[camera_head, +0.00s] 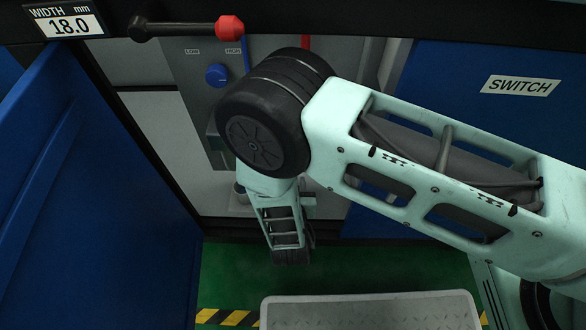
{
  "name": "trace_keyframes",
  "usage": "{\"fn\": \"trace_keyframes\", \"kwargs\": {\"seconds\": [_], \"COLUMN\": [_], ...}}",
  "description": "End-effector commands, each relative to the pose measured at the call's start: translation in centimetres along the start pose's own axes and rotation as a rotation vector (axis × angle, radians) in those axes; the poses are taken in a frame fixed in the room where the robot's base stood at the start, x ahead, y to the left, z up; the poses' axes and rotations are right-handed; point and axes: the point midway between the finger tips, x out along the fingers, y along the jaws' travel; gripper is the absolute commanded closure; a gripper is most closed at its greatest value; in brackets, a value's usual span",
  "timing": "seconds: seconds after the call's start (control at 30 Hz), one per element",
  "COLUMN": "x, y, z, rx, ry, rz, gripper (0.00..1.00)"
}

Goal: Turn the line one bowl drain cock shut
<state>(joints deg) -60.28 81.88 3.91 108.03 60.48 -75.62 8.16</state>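I cannot make out the line one bowl drain cock; my arm covers the middle of the recess. A grey unit (214,148) that may be the bowl shows partly at the left edge of my arm's big black joint, low on a grey panel (205,70). My arm comes in from the right and bends down in front of the panel.
A dark bar with a red knob (230,27) crosses the top. A blue door or panel (95,190) stands at left, and a blue panel with a SWITCH label (520,86) at right. A grey step or plate (370,312) lies over the green floor (232,275) in front.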

Motion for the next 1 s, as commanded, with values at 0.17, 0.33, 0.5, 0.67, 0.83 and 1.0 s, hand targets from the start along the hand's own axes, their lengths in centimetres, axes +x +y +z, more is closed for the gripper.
{"fn": "trace_keyframes", "kwargs": {"seconds": [0.17,0.33,0.5,0.67,0.83,1.0], "x": [-4.5,-7.8,-9.8,-10.5,-10.5,-10.5], "y": [-0.1,0.0,0.0,0.0,0.0,0.0], "z": [-0.3,-0.2,-0.1,0.0,0.0,0.0], "rx": [-0.001,-0.001,0.000,0.000,0.001,0.001], "ry": [-0.002,0.000,0.000,0.001,0.001,0.001], "rz": [-0.003,-0.003,-0.002,-0.001,0.000,0.000], "gripper": [0.64,0.64,0.64,0.64,0.64,0.64]}}
